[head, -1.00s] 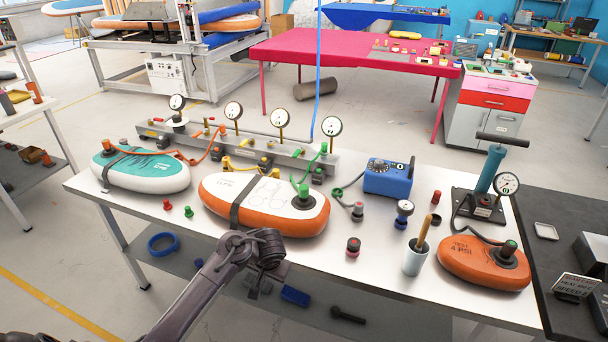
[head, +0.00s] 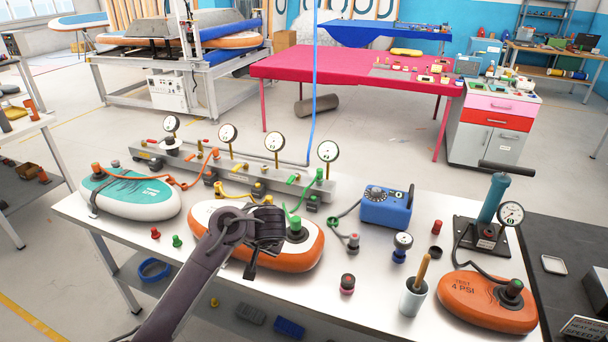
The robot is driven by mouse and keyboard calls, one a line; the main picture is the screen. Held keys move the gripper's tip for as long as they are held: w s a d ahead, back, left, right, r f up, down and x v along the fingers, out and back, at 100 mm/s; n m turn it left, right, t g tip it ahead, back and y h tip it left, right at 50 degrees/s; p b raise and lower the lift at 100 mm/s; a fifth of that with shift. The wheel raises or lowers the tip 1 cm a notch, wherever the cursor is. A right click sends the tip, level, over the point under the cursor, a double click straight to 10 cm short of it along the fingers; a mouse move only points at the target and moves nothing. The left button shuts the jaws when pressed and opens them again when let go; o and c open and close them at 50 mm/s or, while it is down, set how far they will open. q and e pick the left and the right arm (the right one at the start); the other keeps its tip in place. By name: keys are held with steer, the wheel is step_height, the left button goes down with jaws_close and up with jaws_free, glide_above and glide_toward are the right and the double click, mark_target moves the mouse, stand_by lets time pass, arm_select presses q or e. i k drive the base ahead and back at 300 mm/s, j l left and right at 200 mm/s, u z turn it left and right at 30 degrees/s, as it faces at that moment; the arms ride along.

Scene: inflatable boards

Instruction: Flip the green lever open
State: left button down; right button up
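The green lever (head: 293,179) is a small green handle at the right end of the grey manifold (head: 215,166). A green hose fitting (head: 319,174) stands just right of it, below the rightmost gauge (head: 328,152). A green hose runs from there to the orange-and-white board. My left arm comes in from the lower left. My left gripper (head: 250,271) hangs over the front of that board, nearer to me than the lever and clearly apart from it. Its fingers look small and dark, so I cannot tell whether they are open. My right gripper is out of view.
The orange-and-white board (head: 300,255) lies between my arm and the manifold. A blue pump box (head: 386,208), a cup (head: 413,297) and small fittings stand to the right. A teal board (head: 130,195) lies left. A blue hose (head: 315,90) hangs behind the manifold.

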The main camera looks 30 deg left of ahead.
mark_target(291, 177)
steer(key=i, duration=1.25)
